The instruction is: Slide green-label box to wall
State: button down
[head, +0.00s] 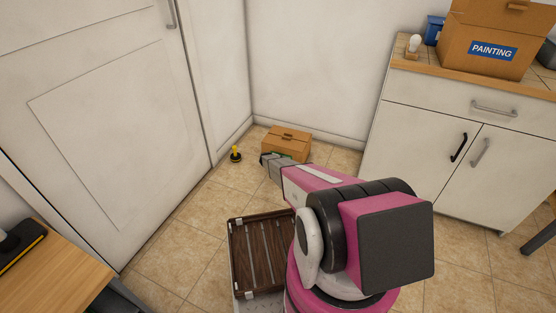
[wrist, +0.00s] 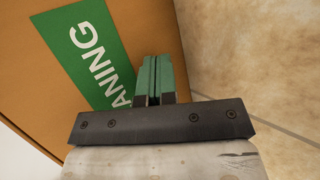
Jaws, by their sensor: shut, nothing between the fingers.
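A brown cardboard box (head: 287,139) stands on the tiled floor near the corner of the room, a short way from the back wall. In the wrist view the box (wrist: 130,30) fills the upper left, and its green label (wrist: 92,50) with white letters ending in "ANING" is partly hidden by my gripper. My gripper (wrist: 154,62) is shut and empty, its green fingertips side by side in front of the label face. I cannot tell whether they touch it. In the head view my gripper (head: 266,160) reaches the box's near side, and most of the label is hidden there.
The back wall (head: 310,70) and its baseboard are behind the box. A small yellow and black object (head: 235,155) stands left of it. A white cabinet (head: 455,150) is at right, bearing a "PAINTING" box (head: 487,40). A dark slatted tray (head: 258,252) lies near my base.

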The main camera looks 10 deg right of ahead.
jog(key=shift+w+d, duration=0.1)
jog(key=shift+w, duration=0.05)
jog(key=shift+w+d, duration=0.7)
jog(key=shift+w, duration=0.25)
jog(key=shift+w+d, duration=0.7)
jog(key=shift+w, duration=0.35)
jog(key=shift+w+d, duration=0.75)
jog(key=shift+w, duration=0.25)
jog(key=shift+w+d, duration=0.7)
jog(key=shift+w, duration=0.25)
jog(key=shift+w+d, duration=0.75)
jog(key=shift+w, duration=0.25)
jog(key=shift+w+d, duration=0.7)
jog(key=shift+w, duration=0.3)
jog(key=shift+s, duration=0.15)
jog(key=shift+s+a, duration=0.8)
jog(key=shift+s, duration=0.25)
jog(key=shift+s+a, duration=0.75)
jog(key=shift+s, duration=0.3)
jog(key=shift+s+a, duration=0.8)
jog(key=shift+s, duration=0.25)
